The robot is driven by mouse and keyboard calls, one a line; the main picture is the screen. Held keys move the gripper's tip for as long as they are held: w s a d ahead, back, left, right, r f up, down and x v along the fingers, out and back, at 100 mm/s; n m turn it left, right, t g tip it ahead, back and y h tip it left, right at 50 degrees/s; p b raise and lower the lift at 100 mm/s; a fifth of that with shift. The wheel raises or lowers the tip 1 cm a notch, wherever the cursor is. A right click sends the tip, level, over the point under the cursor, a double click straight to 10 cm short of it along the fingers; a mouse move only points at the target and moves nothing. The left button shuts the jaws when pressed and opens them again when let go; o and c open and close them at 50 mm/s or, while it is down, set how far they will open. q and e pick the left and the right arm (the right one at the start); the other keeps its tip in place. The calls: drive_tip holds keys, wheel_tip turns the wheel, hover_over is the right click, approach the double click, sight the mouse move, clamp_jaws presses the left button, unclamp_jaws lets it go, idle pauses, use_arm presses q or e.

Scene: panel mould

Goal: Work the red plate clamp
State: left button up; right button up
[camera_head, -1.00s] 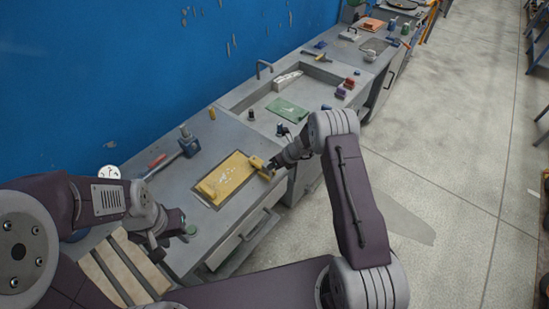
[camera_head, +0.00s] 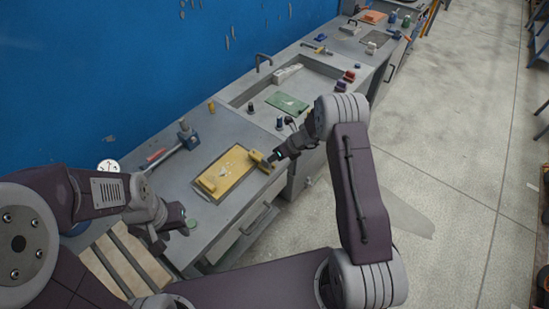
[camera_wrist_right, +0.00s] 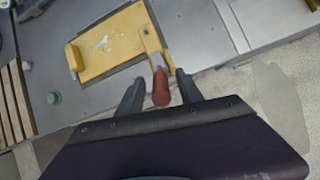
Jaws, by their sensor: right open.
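The clamp's red handle (camera_wrist_right: 161,88) shows in the right wrist view, between the fingers of my right gripper (camera_wrist_right: 159,90). The fingers are open, with a gap on each side of the handle. The handle joins a yellow clamp block (camera_wrist_right: 151,40) at the edge of the yellow plate (camera_wrist_right: 110,42). In the head view my right gripper (camera_head: 274,158) is beside the clamp block (camera_head: 260,159), and the red handle is hidden there. My left gripper (camera_head: 175,222) is over the near bench, away from the clamp; its jaws are too unclear to read.
A green button (camera_head: 192,223) sits near my left gripper. A blue vise-like tool (camera_head: 188,138) stands behind the plate. Slatted wood (camera_head: 125,262) lies at the near left. A sink (camera_head: 255,92) with a green sheet (camera_head: 287,104) lies beyond. Open floor is to the right.

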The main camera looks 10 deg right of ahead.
drive_tip(key=v, duration=0.5)
drive_tip(key=shift+s+d+r, duration=0.1)
drive_tip(key=shift+s+r, duration=0.1)
drive_tip(key=shift+r, duration=0.15)
drive_tip(key=shift+d+f+b, duration=0.1)
drive_tip(key=shift+d+b, duration=0.1)
drive_tip(key=shift+b, duration=0.15)
drive_tip(key=c, duration=0.5)
drive_tip(key=d+b, duration=0.1)
drive_tip(key=b, duration=0.1)
drive_tip(key=s+d+r+n+b, duration=0.1)
drive_tip(key=d+b, duration=0.1)
drive_tip(key=s+d+n+b, duration=0.1)
drive_tip(key=d+b, duration=0.1)
drive_tip(key=shift+s+r+t+y+b, duration=0.15)
drive_tip(key=shift+s+t+y+b, duration=0.05)
drive_tip(key=shift+t+y+b, duration=0.2)
clamp_jaws()
drive_tip(key=s+d+r+n+b, duration=0.3)
drive_tip(key=s+d, duration=0.1)
drive_tip(key=s, duration=0.2)
drive_tip(key=w+a+f+p, duration=0.1)
drive_tip(key=w+a+f, duration=0.5)
drive_tip(key=w+a, duration=0.1)
drive_tip(key=shift+m, duration=0.3)
